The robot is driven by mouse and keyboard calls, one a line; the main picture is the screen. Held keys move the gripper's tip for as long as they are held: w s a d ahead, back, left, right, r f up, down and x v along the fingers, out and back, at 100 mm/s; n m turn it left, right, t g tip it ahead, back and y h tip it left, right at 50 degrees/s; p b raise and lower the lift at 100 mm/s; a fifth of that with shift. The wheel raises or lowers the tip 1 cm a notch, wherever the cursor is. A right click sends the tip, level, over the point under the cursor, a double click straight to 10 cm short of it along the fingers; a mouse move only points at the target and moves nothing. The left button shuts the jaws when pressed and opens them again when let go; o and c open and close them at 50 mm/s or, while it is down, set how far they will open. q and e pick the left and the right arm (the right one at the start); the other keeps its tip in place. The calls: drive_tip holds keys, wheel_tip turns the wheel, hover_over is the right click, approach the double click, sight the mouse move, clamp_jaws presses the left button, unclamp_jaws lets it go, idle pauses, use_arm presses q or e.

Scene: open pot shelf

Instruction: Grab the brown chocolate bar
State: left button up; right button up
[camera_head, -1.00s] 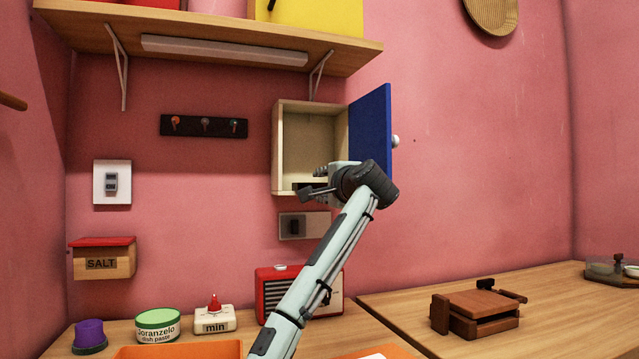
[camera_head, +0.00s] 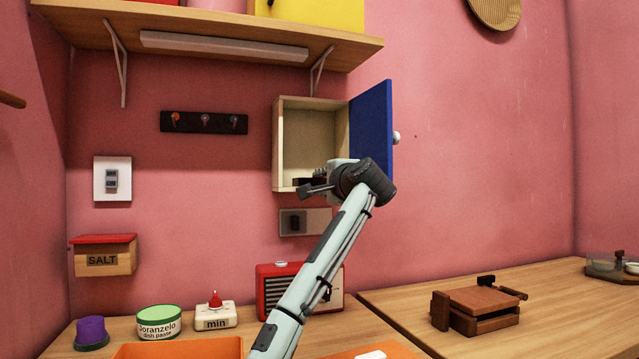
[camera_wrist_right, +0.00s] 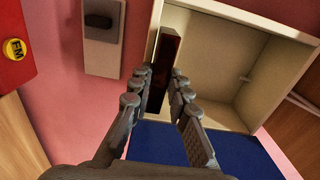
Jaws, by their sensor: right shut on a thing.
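The brown chocolate bar (camera_wrist_right: 167,50) is a dark reddish-brown block in the small open wall cabinet (camera_head: 308,102), by the edge of its opening. In the head view it shows only as a small dark shape low in the cabinet, partly hidden by my right gripper (camera_head: 321,178). In the right wrist view the fingers of my right gripper (camera_wrist_right: 160,76) lie on both sides of the bar's near part, shut on it. The bar's far part sticks out beyond the fingertips. My left gripper is not in view.
The cabinet's blue door (camera_head: 371,130) stands open to the right, close to my right wrist. A grey wall plate (camera_head: 318,219) and a red radio (camera_head: 270,292) are below. The rest of the cabinet's inside looks empty.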

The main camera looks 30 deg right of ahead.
drive_tip(key=shift+r, duration=0.1)
clamp_jaws()
wheel_tip(320, 180, up, 2)
drive_tip(key=shift+r+p, duration=0.2)
drive_tip(key=shift+p, duration=0.95)
drive_tip(key=s+a+r+p, duration=0.1)
drive_tip(key=s+r, duration=0.1)
drive_tip(key=s, duration=0.5)
drive_tip(key=s+a+r+p, duration=0.1)
drive_tip(key=s+a+r, duration=0.1)
drive_tip(key=s, duration=0.4)
drive_tip(key=shift+s+a+r, duration=0.15)
drive_tip(key=shift+s+r, duration=0.2)
drive_tip(key=shift+r, duration=0.15)
